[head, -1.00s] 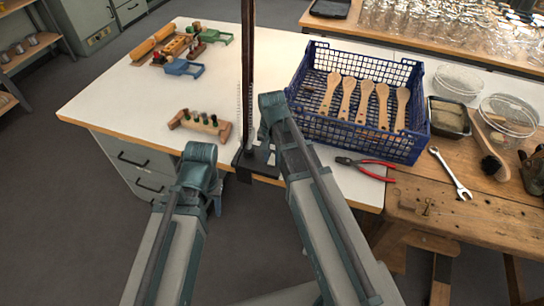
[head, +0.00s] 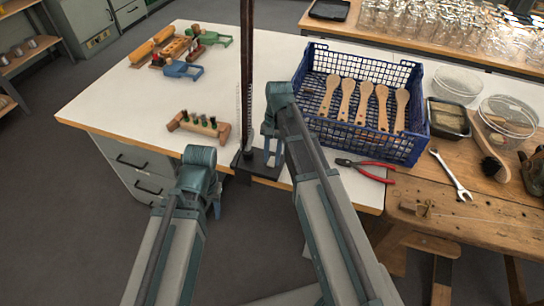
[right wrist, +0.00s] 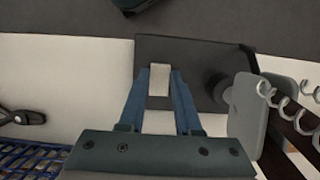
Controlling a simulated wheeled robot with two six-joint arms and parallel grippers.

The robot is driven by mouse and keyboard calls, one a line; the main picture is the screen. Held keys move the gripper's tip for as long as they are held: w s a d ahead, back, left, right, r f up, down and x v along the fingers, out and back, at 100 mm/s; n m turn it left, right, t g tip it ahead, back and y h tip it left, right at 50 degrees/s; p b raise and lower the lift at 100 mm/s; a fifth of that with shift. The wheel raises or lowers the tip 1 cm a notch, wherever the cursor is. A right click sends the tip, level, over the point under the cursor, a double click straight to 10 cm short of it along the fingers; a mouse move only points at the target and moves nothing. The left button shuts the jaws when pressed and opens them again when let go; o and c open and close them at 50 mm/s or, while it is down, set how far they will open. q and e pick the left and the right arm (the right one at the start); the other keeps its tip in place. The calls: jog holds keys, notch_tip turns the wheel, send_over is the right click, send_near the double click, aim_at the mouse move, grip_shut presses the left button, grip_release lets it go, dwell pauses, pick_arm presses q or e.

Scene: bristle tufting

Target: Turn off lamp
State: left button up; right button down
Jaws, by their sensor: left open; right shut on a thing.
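The lamp's dark upright post (head: 247,70) stands near the front edge of the white table, on a flat black base (head: 262,170); its head is out of view. In the right wrist view the base (right wrist: 205,52) carries a small pale block, seemingly its switch (right wrist: 160,80). My right gripper (right wrist: 159,82) is over the base, its blue fingers shut on the pale block. In the head view my right gripper (head: 271,160) reaches down beside the post. My left gripper (head: 216,208) is open and empty, in front of the table edge.
A blue crate (head: 355,140) with wooden brush handles stands right of the lamp. Red pliers (head: 365,170) lie near the front edge. A wooden block with dark tufts (head: 200,125) lies left of the post. In the right wrist view a grey piece with a coil (right wrist: 248,115) is close by.

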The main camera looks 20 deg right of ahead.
jog(key=c, duration=0.6)
grip_release()
jog(key=shift+r, duration=0.1)
jog(key=p+v, duration=1.3)
jog(key=shift+r, duration=0.3)
jog(key=shift+w+d, duration=0.1)
